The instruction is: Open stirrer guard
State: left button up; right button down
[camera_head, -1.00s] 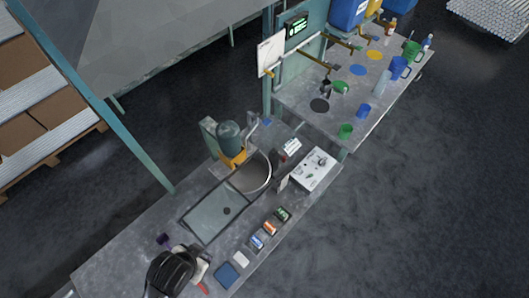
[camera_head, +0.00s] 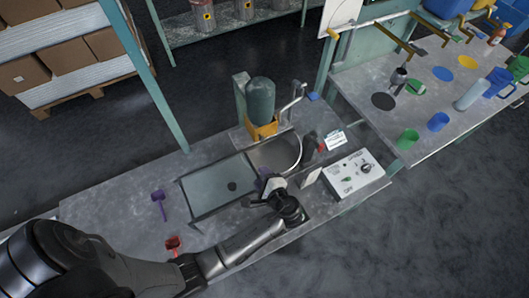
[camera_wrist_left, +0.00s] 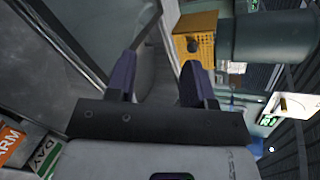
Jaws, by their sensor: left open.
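I cannot tell which part is the guard. My left gripper (camera_head: 264,178) is at the bowl's near edge, by the panel's right side. In the left wrist view its two purple fingers (camera_wrist_left: 160,75) are apart with nothing held between them. The yellow mount (camera_wrist_left: 198,42) and green motor (camera_wrist_left: 270,40) show beyond. My right gripper is not in view.
A white control box (camera_head: 353,174) with a knob stands right of the bowl. A purple tool (camera_head: 159,202) and a red one (camera_head: 173,244) lie at the left. Cups, including a green one (camera_head: 407,139), stand on the right-hand bench.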

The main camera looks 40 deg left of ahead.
aim_at(263, 139)
pick_arm(q)
jog(key=w+d+m+y+b, duration=0.1)
jog(key=w, duration=0.1)
jog(key=w+d+f+m+t+y+b, duration=0.1)
jog(key=w+b, duration=0.1)
jog(key=w+d+m+t+y+b, duration=0.1)
jog(key=w, duration=0.1)
jog(key=shift+w+d+f+y, duration=0.15)
jog(key=shift+w+f+y, duration=0.05)
jog(key=shift+f+y, duration=0.1)
jog(key=x, duration=1.3)
jog(key=shift+w+a+r, duration=0.2)
jog(key=shift+w+a, duration=0.05)
jog(key=shift+w, duration=0.1)
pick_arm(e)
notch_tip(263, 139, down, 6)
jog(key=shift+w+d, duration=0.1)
pick_arm(q)
jog(key=c, duration=0.3)
grip_shut()
